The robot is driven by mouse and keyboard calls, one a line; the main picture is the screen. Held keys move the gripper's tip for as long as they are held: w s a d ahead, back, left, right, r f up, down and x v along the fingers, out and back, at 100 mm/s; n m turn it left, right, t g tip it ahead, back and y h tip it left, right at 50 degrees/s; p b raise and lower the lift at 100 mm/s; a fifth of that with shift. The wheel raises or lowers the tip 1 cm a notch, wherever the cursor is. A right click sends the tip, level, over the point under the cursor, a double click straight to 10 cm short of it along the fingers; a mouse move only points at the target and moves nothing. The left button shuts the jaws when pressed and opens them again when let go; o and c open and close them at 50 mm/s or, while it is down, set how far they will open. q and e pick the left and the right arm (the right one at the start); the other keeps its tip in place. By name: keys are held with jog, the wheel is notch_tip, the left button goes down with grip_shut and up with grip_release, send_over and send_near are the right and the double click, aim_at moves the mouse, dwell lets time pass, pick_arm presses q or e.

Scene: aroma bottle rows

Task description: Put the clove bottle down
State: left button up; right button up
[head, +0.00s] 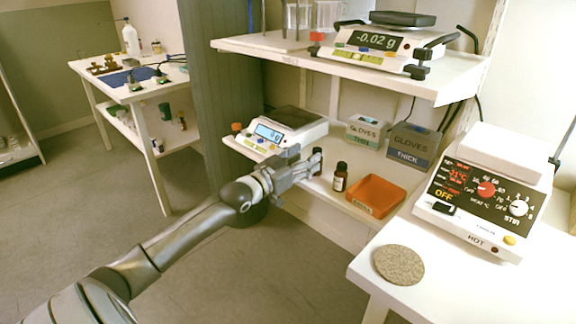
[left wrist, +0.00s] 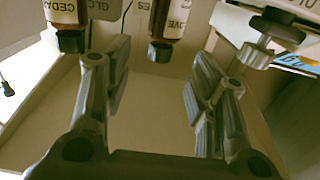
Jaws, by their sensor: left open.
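The clove bottle (head: 317,161) is a small dark bottle with a black cap, upright on the lower shelf (head: 290,194) in the head view. In the left wrist view, which looks upside down, the clove bottle (left wrist: 169,22) shows its label, partly cut off, beyond the gap between my fingers. My left gripper (head: 304,168) is open beside it, and both fingers show in the left wrist view (left wrist: 160,70), apart from the bottle. A second bottle, labelled CEDAR (left wrist: 68,18), stands beside it; it also shows in the head view (head: 340,177). My right gripper is not in view.
An orange tray (head: 376,195) lies right of the bottles. Two glove boxes (head: 412,145) stand behind. A balance (head: 284,131) is to the left. Above is a shelf with another balance (head: 375,46). A hotplate (head: 485,190) and cork mat (head: 399,265) occupy the right table.

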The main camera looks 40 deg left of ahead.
pick_arm(q)
jog(key=s+d+f+m+g+p, duration=0.1)
jog(key=s+d+f+g, duration=0.2)
jog(key=s+d+f, duration=0.5)
jog(key=s+d+f+g, duration=0.4)
jog(key=s+d+f, duration=0.1)
jog(key=s+f, duration=0.45)
jog(key=s+d+f+g, duration=0.2)
jog(key=s+d, duration=0.1)
jog(key=s, duration=0.3)
jog(key=s+d+f+g+y, duration=0.1)
jog(key=s+d+g, duration=0.2)
jog(key=s, duration=0.4)
jog(key=s+d+f+g, duration=0.2)
jog(key=s+d, duration=0.1)
jog(key=s, duration=0.3)
jog(key=shift+s+d+f, duration=0.2)
jog(key=shift+d+f, duration=0.15)
jog(key=shift+d, duration=0.05)
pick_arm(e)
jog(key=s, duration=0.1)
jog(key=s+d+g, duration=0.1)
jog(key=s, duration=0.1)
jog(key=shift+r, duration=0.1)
